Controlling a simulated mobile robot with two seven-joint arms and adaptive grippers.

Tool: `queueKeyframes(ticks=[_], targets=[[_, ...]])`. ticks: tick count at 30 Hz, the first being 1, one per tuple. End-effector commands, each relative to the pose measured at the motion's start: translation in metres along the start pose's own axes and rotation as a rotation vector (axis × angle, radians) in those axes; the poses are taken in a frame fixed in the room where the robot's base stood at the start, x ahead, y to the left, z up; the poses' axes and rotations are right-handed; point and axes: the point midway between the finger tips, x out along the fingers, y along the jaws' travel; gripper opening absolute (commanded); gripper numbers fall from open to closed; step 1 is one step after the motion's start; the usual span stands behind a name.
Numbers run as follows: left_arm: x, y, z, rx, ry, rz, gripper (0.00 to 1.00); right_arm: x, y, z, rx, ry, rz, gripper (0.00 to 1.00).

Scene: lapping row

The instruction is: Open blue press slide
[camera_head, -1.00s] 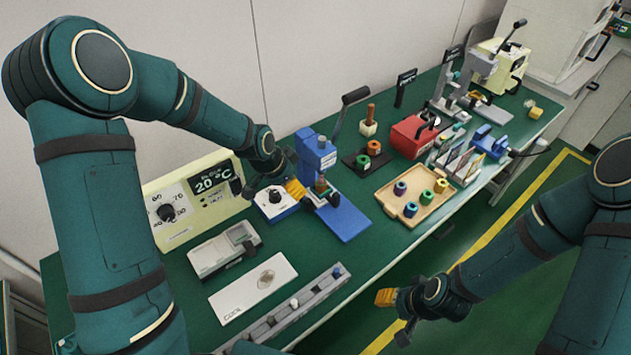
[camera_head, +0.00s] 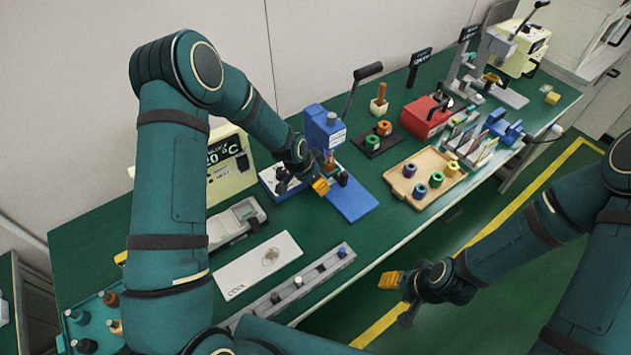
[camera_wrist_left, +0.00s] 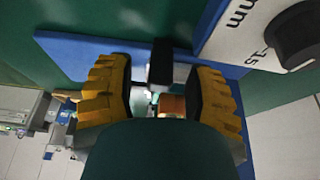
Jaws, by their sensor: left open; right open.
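The blue press (camera_head: 325,130) stands near the back of the green bench, its black lever (camera_head: 368,70) raised. Its blue base plate (camera_head: 352,202) extends toward the bench front. A small black knob (camera_head: 342,178) shows low at the press front; it seems to be the slide's handle. My left gripper (camera_head: 322,185) is open beside the press front, partly covering the slide. In the left wrist view, a black block (camera_wrist_left: 161,62) and a copper-coloured piece (camera_wrist_left: 172,105) lie between or just beyond the open yellow fingers (camera_wrist_left: 163,95); contact is unclear. My right gripper (camera_head: 398,295) is open and empty, off the bench front.
A dial box (camera_head: 282,180) sits close left of the press. A dark stand with green and orange rings (camera_head: 372,141) is right of it. A wooden tray (camera_head: 437,193) with several coloured spools lies further right. A white plate (camera_head: 258,265) and grey rail (camera_head: 300,288) lie in front.

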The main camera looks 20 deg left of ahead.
Motion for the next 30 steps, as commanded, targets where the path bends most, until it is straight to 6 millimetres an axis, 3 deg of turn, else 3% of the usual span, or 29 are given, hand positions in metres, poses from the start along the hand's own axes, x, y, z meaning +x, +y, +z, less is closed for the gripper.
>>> queueKeyframes(ticks=[11, 12, 16, 17, 30], targets=[[0.0056, 0.0000, 0.0000, 0.000, 0.000, 0.000, 0.53, 0.0004, 0.0001, 0.0004, 0.000, -0.001, 0.000, 0.47], [0.0055, 0.0000, 0.0000, 0.000, 0.000, 0.000, 0.48, 0.0004, 0.0001, 0.0004, 0.000, -0.001, 0.000, 0.47], [0.0054, 0.0000, 0.0000, 0.000, 0.000, 0.000, 0.03, 0.0004, 0.0001, 0.0003, 0.000, -0.001, 0.000, 0.47], [0.0054, 0.0000, 0.0000, 0.000, 0.000, 0.000, 0.00, 0.0004, 0.0001, 0.0003, 0.000, -0.001, 0.000, 0.47], [0.0063, 0.0005, 0.0005, 0.000, -0.001, 0.001, 0.00, 0.0014, 0.0005, 0.0004, 0.000, -0.001, 0.000, 0.47]])
